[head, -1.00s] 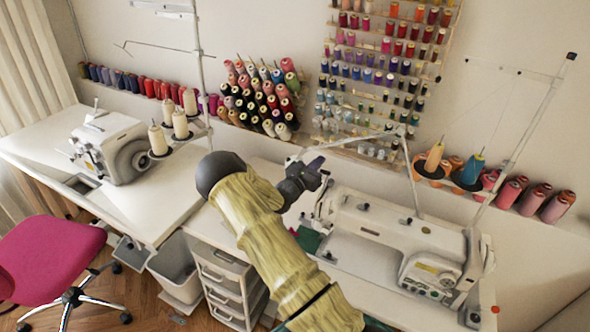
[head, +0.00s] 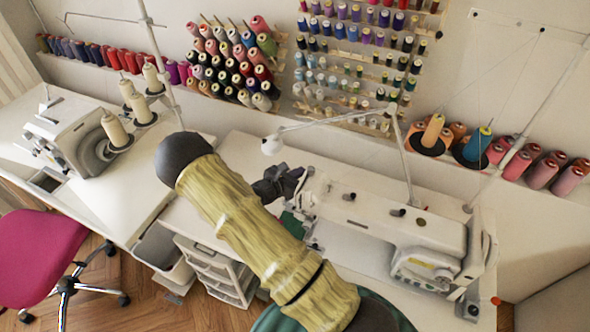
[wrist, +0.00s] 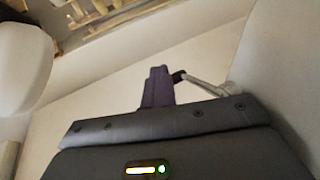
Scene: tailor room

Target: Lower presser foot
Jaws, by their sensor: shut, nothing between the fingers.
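The white sewing machine (head: 390,217) stands on the right-hand table. My gripper (head: 297,177) is at the left end of its head, beside the machine. In the wrist view my gripper (wrist: 157,88) shows as dark purple fingers, shut and empty. A thin grey metal lever with a black tip (wrist: 200,84) comes from the right, and its tip is right beside the fingers. I cannot tell whether they touch. The presser foot is not clearly visible; my arm and gripper cover part of the machine's left end.
A white lamp head (head: 272,145) hangs close behind my gripper, and it also shows in the wrist view (wrist: 22,65). Spool racks line the wall. A second sewing machine (head: 72,132) stands left, near a pink chair (head: 40,248). Drawers (head: 218,270) are under the table.

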